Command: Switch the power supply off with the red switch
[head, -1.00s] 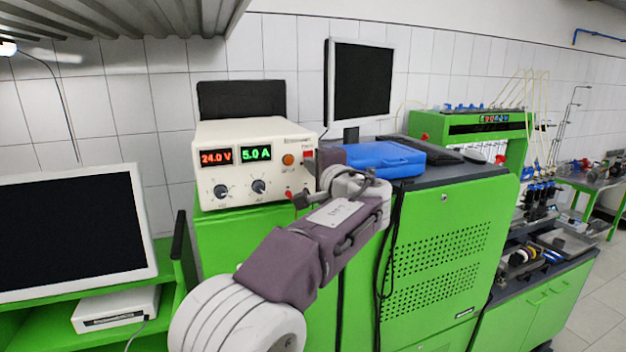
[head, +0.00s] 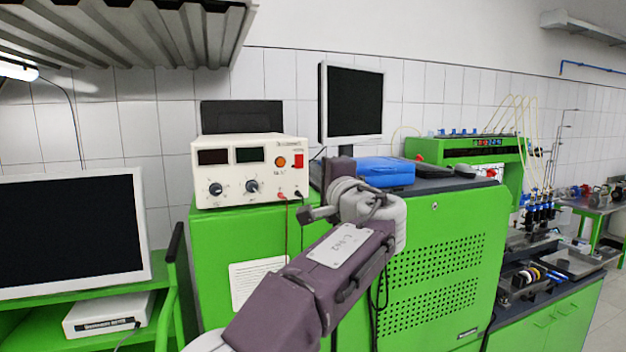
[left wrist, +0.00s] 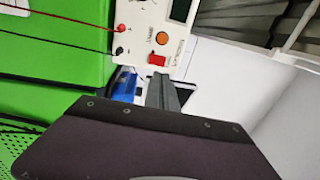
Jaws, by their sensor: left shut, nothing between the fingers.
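The white power supply (head: 250,148) stands on the green cabinet, and both its displays are dark. Its red switch (head: 299,160) is at the upper right of the front panel, beside an orange round button (head: 281,161). The switch also shows in the left wrist view (left wrist: 157,60). My left gripper (head: 345,152) is to the right of the power supply in the head view, apart from the switch. Its dark fingers (left wrist: 164,92) are shut and empty, just below the switch in the left wrist view. My right gripper is not in view.
A blue case (head: 385,171) lies on the cabinet's dark top behind my left wrist. A monitor (head: 350,103) stands behind it. Red and black leads (head: 286,225) hang from the supply's front. A large screen (head: 70,228) stands at left.

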